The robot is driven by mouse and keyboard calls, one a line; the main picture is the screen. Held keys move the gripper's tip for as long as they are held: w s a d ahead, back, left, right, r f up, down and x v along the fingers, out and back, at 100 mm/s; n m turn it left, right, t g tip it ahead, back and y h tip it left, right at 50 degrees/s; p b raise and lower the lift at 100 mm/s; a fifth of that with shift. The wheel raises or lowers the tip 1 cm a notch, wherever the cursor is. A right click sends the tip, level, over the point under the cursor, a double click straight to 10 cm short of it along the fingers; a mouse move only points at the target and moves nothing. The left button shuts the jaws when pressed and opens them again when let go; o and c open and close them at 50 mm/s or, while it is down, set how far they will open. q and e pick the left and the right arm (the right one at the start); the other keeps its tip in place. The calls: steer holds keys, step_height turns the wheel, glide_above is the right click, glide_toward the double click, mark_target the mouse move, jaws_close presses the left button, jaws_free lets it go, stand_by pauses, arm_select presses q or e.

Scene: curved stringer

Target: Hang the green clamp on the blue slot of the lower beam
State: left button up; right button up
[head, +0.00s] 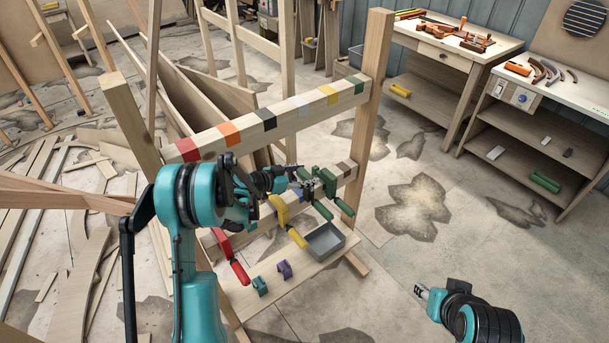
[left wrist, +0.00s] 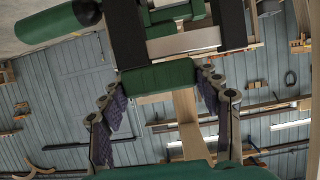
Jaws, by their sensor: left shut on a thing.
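The green clamp (head: 327,181) is held by my left gripper (head: 302,178) in front of the right part of the lower beam (head: 350,174). In the left wrist view, the green body (left wrist: 160,78) sits between the fingertips, with a green handle (left wrist: 45,26) at upper left. I cannot tell whether the clamp touches the beam.
A red clamp (head: 240,272) and a yellow clamp (head: 281,212) hang left of the green one. A grey tray (head: 325,241), small green clip (head: 260,286) and purple clip (head: 284,269) rest on the low shelf. The upper beam (head: 290,120) and right post (head: 370,110) stand close by.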

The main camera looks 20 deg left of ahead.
arm_select(q)
steer(key=shift+f+b, duration=1.05)
steer(key=shift+f, duration=0.15)
steer(key=shift+f, duration=0.2)
steer(key=shift+f+b, duration=1.25)
steer(key=shift+f, duration=0.25)
steer(key=shift+f, duration=0.35)
steer(key=o, duration=1.4)
